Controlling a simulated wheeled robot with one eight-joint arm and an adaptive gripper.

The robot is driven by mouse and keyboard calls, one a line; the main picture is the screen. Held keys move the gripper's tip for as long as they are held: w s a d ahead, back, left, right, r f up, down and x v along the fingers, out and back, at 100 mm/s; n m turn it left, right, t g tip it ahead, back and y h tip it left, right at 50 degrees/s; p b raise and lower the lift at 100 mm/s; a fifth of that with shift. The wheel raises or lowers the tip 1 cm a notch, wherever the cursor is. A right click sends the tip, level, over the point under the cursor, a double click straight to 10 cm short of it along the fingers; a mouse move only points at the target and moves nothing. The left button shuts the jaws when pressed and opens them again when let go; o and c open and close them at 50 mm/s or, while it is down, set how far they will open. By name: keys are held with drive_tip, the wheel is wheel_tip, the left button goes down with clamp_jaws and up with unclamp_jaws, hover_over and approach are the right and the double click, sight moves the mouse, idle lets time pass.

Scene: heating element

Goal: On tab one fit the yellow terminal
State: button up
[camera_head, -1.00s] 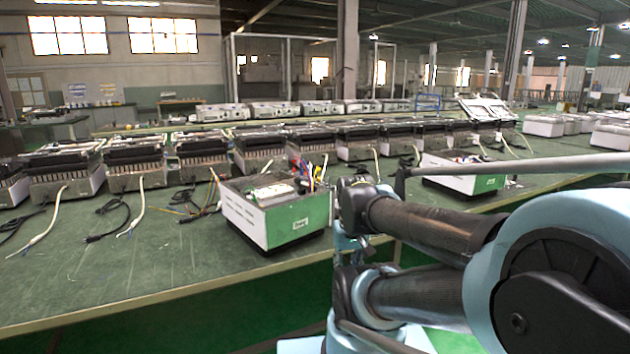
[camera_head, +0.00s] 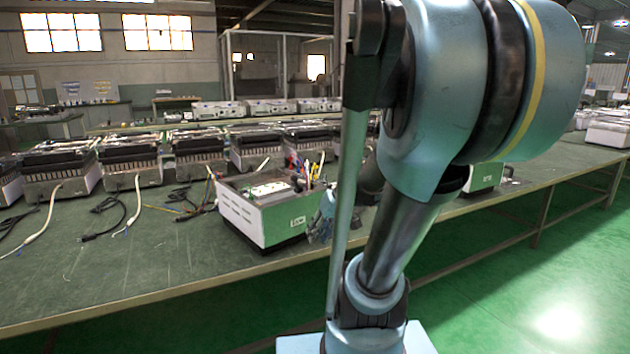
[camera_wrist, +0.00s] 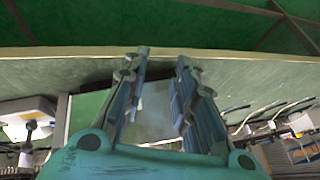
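An open-topped white box with a green front panel (camera_head: 284,226) stands near the front edge of the table, with colored wires (camera_head: 303,173) rising from its back right corner. I cannot make out the yellow terminal or tab one at this size. My gripper (camera_wrist: 163,57) is open in the wrist view, its two fingers apart with nothing held between them. A pale panel (camera_wrist: 155,112) shows beyond the fingers. In the head view my gripper is beside the right side of the box, partly hidden by my arm, which also blocks the view further right.
The green table (camera_head: 110,265) has a row of similar units (camera_head: 130,160) behind the box. Loose cables (camera_head: 120,212) lie to the left of it. Another green-fronted unit (camera_head: 485,178) stands to the right, partly behind my arm. The table front left is clear.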

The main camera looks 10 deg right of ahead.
drive_tip(key=w+r+n+t+y, duration=0.2)
drive_tip(key=w+r+y, duration=0.1)
drive_tip(key=w, duration=0.7)
drive_tip(key=n+t+y, duration=0.2)
drive_tip(key=t, duration=0.7)
approach(316, 167)
drive_tip(key=shift+w+a, duration=1)
drive_tip(key=shift+a, duration=0.2)
drive_tip(key=shift+w+d+x, duration=0.1)
drive_tip(key=shift+d+x, duration=0.1)
drive_tip(key=shift+x, duration=1.2)
drive_tip(key=shift+w+d+x, duration=0.1)
drive_tip(key=shift+d+x, duration=0.05)
drive_tip(key=shift+x, duration=1.3)
drive_tip(key=shift+f, duration=0.1)
drive_tip(key=c, duration=0.3)
drive_tip(key=shift+c, duration=0.2)
